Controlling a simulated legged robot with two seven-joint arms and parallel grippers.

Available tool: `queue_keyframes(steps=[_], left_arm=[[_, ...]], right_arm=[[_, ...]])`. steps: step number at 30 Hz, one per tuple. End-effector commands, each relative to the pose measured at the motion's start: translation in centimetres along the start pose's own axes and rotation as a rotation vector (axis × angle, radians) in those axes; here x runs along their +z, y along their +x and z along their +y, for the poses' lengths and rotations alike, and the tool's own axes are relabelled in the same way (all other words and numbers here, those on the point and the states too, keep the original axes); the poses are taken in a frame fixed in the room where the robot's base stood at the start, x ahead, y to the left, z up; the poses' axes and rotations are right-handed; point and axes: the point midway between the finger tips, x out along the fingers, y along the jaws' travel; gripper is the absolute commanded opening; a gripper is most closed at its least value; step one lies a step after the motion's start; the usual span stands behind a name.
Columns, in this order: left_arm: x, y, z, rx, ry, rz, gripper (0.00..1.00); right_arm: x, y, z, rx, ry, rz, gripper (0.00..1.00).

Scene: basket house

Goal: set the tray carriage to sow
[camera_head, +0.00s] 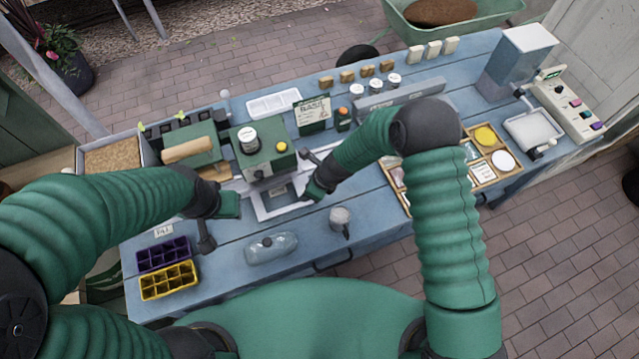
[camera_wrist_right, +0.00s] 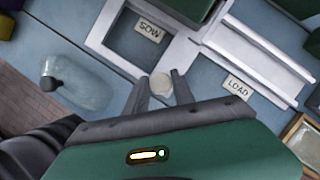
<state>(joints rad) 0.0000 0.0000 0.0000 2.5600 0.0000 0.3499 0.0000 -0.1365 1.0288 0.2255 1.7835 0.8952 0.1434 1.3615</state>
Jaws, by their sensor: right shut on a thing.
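The white tray carriage (camera_wrist_right: 111,23) is an open square frame on the blue bench; in the head view (camera_head: 263,212) it sits in front of the green seeder (camera_head: 264,152). The SOW label (camera_wrist_right: 149,34) shows inside the frame's opening. The LOAD label (camera_wrist_right: 237,86) lies to the right, beside white rails (camera_wrist_right: 262,50). My right gripper (camera_wrist_right: 161,88) is shut on a pale round knob (camera_wrist_right: 161,82) at the frame's corner; in the head view the gripper (camera_head: 312,192) hides the knob. My left gripper (camera_head: 226,206) is left of the carriage; its fingers are not clear.
Purple (camera_head: 163,254) and yellow (camera_head: 168,281) cell trays stand at the front left.

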Motion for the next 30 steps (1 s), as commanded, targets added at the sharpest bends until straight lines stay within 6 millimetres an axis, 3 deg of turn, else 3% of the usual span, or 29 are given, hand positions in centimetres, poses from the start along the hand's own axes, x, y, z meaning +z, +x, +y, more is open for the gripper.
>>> queue_keyframes(steps=[3, 14, 15, 18, 30], left_arm=[[-0.01, -0.05, 0.0, 0.0, 0.0, 0.0, 0.36], [-0.01, -0.04, 0.0, 0.0, 0.0, 0.0, 0.36], [-0.01, -0.04, 0.0, 0.0, 0.0, 0.0, 0.36], [-0.01, -0.04, 0.0, 0.0, 0.0, 0.0, 0.36], [-0.01, -0.03, 0.0, 0.0, 0.0, 0.0, 0.36]], right_arm=[[-0.03, 0.32, 0.77, 0.011, 0.001, 0.005, 0.0], [-0.05, 0.36, 0.77, 0.01, 0.002, 0.006, 0.0], [-0.05, 0.36, 0.76, 0.01, 0.002, 0.006, 0.35], [0.05, 0.32, 0.66, 0.008, 0.002, 0.004, 0.48], [0.38, -0.51, 0.36, 0.001, -0.001, 0.0, 0.51]])
